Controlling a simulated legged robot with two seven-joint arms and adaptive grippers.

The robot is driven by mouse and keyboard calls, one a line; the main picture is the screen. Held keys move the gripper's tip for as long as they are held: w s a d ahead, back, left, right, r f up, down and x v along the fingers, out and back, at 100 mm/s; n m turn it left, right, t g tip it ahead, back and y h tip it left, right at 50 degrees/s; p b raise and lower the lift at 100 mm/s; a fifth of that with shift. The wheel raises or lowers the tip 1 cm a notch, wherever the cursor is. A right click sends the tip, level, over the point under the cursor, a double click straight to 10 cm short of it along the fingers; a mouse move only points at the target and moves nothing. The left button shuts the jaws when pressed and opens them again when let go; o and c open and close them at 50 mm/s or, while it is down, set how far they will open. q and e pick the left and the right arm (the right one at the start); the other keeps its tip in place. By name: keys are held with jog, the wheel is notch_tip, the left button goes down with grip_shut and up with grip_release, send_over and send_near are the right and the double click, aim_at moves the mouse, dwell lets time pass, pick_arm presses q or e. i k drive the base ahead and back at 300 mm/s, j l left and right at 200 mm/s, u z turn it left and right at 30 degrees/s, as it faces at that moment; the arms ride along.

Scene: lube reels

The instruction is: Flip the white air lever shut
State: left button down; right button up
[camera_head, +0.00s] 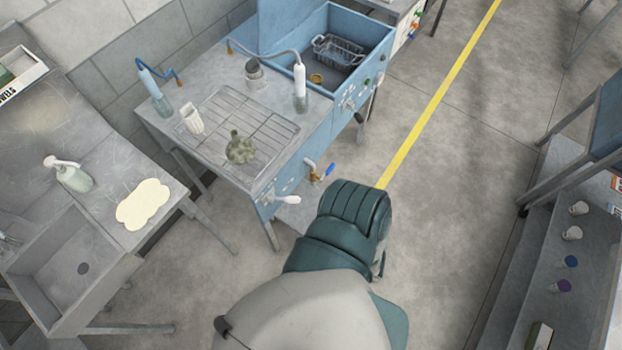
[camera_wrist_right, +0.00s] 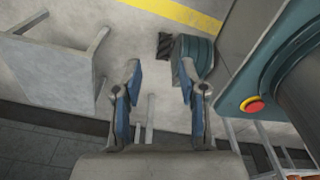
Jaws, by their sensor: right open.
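The white air lever (camera_head: 287,200) sits on the lower front corner of the blue wash station (camera_head: 262,203), with its handle sticking out to the right. A brass valve with a blue handle (camera_head: 330,169) is on the same front panel, further along. My right gripper (camera_wrist_right: 155,90) shows only in the right wrist view. Its two fingers are apart with nothing between them, over grey floor. The lever cannot be made out in that view. My left gripper is in neither view.
The station top carries a wire rack (camera_head: 220,150), a mossy lump (camera_head: 240,148), bottles and hoses. A sink bench (camera_head: 42,245) stands at the left, and a shelf unit (camera_head: 565,245) at the right. Open floor with a yellow line (camera_head: 440,92) lies between.

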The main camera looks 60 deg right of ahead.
aim_at(293, 200)
jog(key=k+l+u, duration=0.5)
jog(key=k+l, duration=0.6)
jog(key=l+u, duration=0.1)
jog(key=l, duration=0.6)
jog(key=k+l+u, duration=0.1)
jog(key=l, duration=0.6)
